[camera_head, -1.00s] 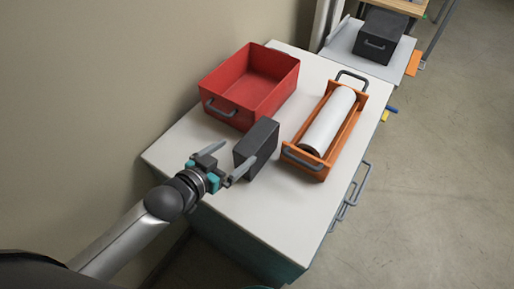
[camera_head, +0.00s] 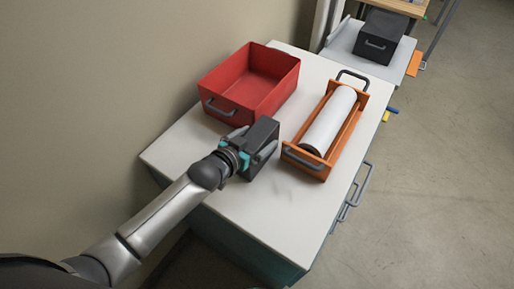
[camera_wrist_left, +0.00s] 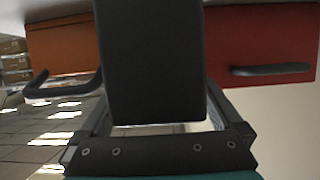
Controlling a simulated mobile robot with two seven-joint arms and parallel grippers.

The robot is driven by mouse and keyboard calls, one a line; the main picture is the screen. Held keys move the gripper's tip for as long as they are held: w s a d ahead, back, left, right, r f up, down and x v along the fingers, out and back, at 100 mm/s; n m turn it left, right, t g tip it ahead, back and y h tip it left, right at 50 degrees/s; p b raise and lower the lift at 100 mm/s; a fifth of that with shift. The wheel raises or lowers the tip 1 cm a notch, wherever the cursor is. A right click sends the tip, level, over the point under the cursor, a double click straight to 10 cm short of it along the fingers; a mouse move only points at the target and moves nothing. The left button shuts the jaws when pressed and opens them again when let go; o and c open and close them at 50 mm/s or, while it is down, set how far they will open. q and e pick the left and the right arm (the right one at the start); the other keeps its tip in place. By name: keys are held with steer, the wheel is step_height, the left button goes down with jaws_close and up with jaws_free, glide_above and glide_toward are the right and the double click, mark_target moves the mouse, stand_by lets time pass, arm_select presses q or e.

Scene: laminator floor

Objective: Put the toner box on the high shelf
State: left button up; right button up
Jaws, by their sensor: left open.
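The dark grey box, which I take to be the toner box (camera_head: 264,135), stands upright on the white cabinet top, between the red bin and the orange crate. My left gripper (camera_head: 252,146) is open, with its fingers on either side of the box. In the left wrist view the box (camera_wrist_left: 152,65) fills the middle, between the two fingers. I cannot tell whether the fingers touch it. My right gripper is not in view. No high shelf can be made out for certain.
A red bin (camera_head: 222,86) stands behind the box. An orange crate (camera_head: 303,164) with a white roll (camera_head: 329,120) is to the right. A black case (camera_head: 379,36) sits on a farther surface. The front of the cabinet top (camera_head: 262,217) is clear.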

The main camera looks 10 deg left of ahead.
arm_select(q)
jaws_close()
steer(key=shift+w+r, duration=0.1)
stand_by(1.0)
